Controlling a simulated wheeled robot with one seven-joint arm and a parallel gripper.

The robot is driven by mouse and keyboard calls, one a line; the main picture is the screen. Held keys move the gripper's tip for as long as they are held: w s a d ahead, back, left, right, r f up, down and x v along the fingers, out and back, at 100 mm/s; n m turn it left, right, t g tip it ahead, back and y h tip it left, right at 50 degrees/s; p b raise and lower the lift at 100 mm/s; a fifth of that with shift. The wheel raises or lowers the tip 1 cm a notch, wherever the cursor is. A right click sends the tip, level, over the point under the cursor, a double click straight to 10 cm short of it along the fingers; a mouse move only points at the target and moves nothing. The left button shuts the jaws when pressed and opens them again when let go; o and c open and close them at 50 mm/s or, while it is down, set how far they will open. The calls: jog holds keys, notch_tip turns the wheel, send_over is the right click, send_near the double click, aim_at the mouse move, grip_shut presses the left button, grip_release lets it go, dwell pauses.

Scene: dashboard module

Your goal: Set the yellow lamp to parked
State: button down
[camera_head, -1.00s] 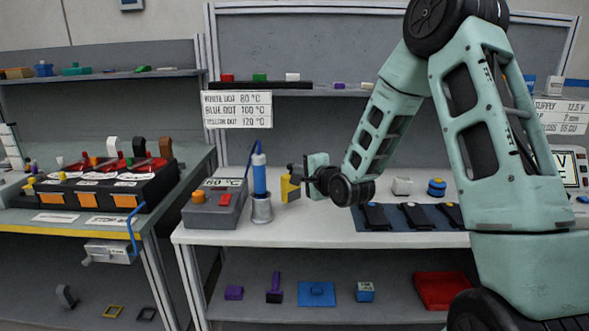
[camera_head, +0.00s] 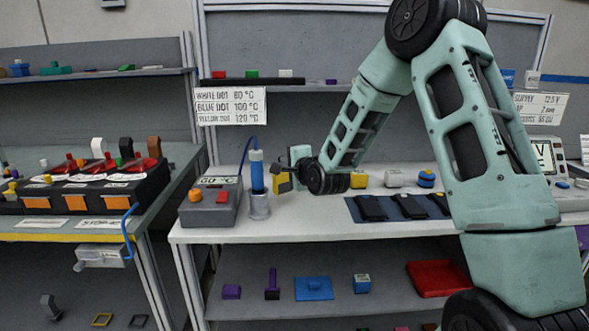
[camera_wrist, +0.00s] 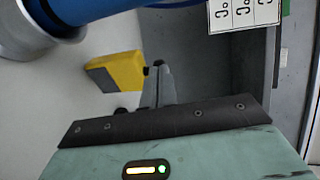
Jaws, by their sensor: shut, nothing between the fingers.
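My gripper (camera_head: 284,182) is shut and hovers above the white bench, just right of a blue-handled iron (camera_head: 257,172) upright in a metal holder (camera_head: 259,206). A yellow piece (camera_wrist: 118,71) shows at the fingertips in the wrist view; I cannot tell whether it is part of the gripper. No part is clearly recognisable as the yellow lamp or its parked setting. A black control box (camera_head: 88,192) on the left bench carries red levers, orange front panels and small coloured knobs. A separate yellow block (camera_head: 359,179) sits on the white bench, right of my gripper.
A grey station (camera_head: 210,208) with an orange knob and red button stands left of the holder. A dark blue mat (camera_head: 362,211) with black pieces lies at right. A sign (camera_head: 233,105) hangs behind. A gap separates the two benches.

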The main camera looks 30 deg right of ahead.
jog(key=w, duration=0.2)
jog(key=w+b, duration=0.1)
jog(key=w, duration=0.1)
jog(key=shift+a+f, duration=0.15)
jog(key=shift+a, duration=0.05)
jog(key=shift+w+d+b, duration=0.15)
jog(key=shift+w+b, duration=0.55)
jog(key=shift+w, duration=0.8)
